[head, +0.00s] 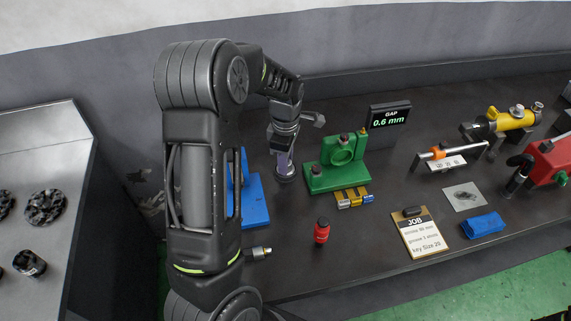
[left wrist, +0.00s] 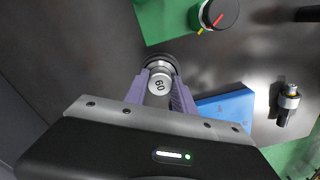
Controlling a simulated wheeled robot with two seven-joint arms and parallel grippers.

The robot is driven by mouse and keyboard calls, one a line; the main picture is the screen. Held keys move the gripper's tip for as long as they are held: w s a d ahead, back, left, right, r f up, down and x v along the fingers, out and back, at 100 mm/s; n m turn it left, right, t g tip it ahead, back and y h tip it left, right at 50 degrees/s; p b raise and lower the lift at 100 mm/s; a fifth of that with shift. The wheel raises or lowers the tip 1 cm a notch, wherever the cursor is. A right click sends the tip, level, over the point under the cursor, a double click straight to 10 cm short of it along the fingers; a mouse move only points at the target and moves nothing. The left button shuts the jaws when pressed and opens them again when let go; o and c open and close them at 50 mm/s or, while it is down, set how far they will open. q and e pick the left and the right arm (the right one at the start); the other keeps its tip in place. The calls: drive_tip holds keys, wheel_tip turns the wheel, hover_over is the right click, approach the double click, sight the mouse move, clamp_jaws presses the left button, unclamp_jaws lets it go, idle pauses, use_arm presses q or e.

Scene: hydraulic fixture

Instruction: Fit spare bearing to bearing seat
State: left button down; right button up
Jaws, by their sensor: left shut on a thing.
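My left gripper (head: 285,168) reaches down just left of the green fixture. Its purple fingers, in the left wrist view (left wrist: 159,80), are shut on a silver cylinder (left wrist: 160,84) marked 60, with a dark ring at its far end. In the head view its lower end (head: 286,178) shows at or close above the table; contact is unclear. I cannot tell for sure whether it is the spare bearing. The green fixture (head: 322,180) has an upright round opening (head: 341,151) and a dark knob (left wrist: 218,13). No part is clearly labelled as the bearing seat. My right gripper is out of view.
A blue bracket (head: 254,205) stands left of the gripper, partly behind my arm.

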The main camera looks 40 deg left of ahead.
use_arm(q)
drive_tip(key=shift+r+p, duration=1)
drive_tip(key=shift+r, duration=0.3)
drive_tip(key=shift+r+p, duration=0.45)
drive_tip(key=shift+r, duration=0.75)
drive_tip(key=c, duration=1.6)
unclamp_jaws()
clamp_jaws()
